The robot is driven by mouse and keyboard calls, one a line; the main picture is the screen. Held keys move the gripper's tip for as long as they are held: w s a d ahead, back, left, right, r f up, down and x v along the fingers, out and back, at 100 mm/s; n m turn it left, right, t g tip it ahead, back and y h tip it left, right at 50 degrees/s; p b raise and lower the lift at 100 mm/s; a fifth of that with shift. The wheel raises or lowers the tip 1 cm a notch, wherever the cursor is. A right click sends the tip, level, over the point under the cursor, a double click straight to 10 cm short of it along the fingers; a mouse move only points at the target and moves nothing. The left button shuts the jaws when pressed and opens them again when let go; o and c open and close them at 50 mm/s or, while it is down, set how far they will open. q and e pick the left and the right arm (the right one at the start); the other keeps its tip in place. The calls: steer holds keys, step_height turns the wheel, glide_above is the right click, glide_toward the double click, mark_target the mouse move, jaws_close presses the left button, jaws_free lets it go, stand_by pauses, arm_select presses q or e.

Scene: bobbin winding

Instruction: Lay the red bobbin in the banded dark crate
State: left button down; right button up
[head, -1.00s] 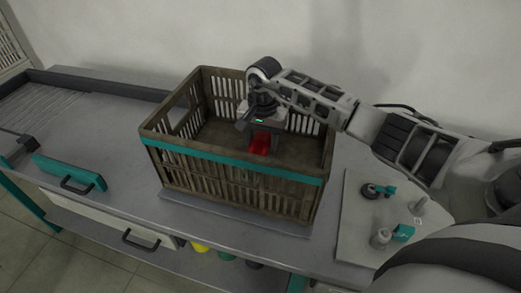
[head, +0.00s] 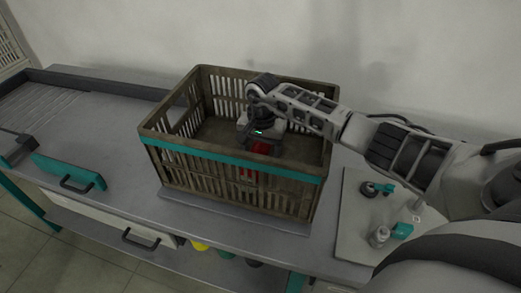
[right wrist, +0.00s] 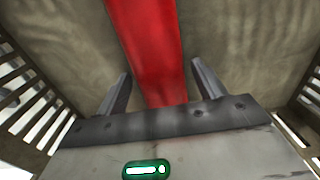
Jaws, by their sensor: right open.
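The dark crate (head: 232,163) with a teal band stands on the bench in the head view. The red bobbin (head: 262,147) is low inside it, partly hidden by my right gripper and the front wall; some red shows through the slats. My right gripper (head: 256,141) is down inside the crate, above the bobbin. In the right wrist view the red bobbin (right wrist: 148,45) runs between the two fingers of the open gripper (right wrist: 160,84), with a gap on each side, over the crate floor (right wrist: 235,45). My left gripper is not in view.
The crate walls surround my right gripper. A light plate (head: 352,225) with small grey and teal fittings lies to the right of the crate. A teal part with a handle (head: 68,172) is at the left. The bench (head: 110,125) left of the crate is clear.

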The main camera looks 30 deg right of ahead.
mark_target(262, 146)
steer(key=shift+r, duration=0.6)
step_height(262, 146, up, 10)
steer(key=shift+s+d+r+b, duration=0.15)
steer(key=shift+r+b, duration=0.1)
steer(key=shift+b, duration=0.65)
steer(key=shift+r, duration=0.35)
